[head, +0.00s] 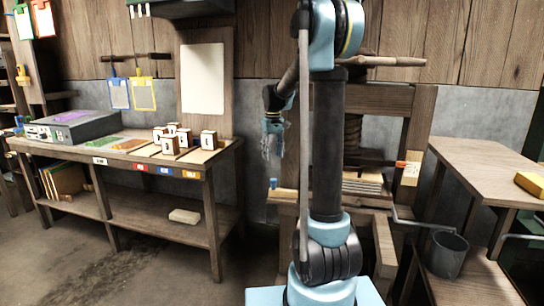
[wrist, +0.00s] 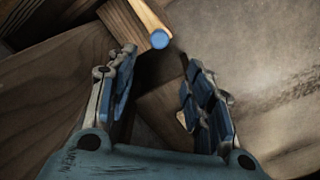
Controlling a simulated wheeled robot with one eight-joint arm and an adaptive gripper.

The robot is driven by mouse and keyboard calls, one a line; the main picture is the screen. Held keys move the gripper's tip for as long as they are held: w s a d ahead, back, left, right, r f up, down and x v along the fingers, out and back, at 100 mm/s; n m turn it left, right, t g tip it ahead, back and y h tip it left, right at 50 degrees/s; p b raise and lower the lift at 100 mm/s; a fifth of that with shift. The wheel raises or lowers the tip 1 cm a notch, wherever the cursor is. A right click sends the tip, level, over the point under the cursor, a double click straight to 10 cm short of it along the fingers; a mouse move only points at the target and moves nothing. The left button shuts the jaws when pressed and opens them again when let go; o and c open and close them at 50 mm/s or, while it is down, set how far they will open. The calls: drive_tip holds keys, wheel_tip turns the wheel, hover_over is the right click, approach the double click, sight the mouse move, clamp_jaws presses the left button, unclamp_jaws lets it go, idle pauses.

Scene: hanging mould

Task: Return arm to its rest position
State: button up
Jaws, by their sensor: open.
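My gripper (head: 271,142) hangs fingers down in the head view, beside my dark arm column. In the wrist view my gripper (wrist: 160,60) has its two blue-padded fingers apart, with nothing held between them. A round blue end (wrist: 159,39) of something shows beyond the fingertips, apart from them. A small blue piece (head: 273,183) stands on the wooden structure below my gripper in the head view; I cannot tell whether it is the same thing.
A workbench (head: 210,180) on the left bears a grey box (head: 75,127) and several numbered wooden blocks. A wooden press frame (head: 425,110) stands close behind my arm. A grey bucket (head: 446,255) and a table (head: 480,160) are on the right. Floor is clear at lower left.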

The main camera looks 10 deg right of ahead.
drive_tip(key=s+d+m+t, duration=0.1)
drive_tip(key=s+d, duration=0.1)
drive_tip(key=s, duration=0.9)
drive_tip(key=s+d+m, duration=0.1)
drive_tip(key=s+d, duration=0.1)
drive_tip(key=s, duration=0.9)
drive_tip(key=s+d+f+m, duration=0.1)
drive_tip(key=s+f, duration=0.5)
drive_tip(key=s, duration=0.2)
drive_tip(key=s+d+f+m+t, duration=0.1)
drive_tip(key=s+f, duration=0.5)
drive_tip(key=s, duration=0.3)
drive_tip(key=shift+w+d, duration=0.1)
drive_tip(key=shift+w, duration=0.05)
drive_tip(key=shift+w+f, duration=0.15)
drive_tip(key=shift+w, duration=0.15)
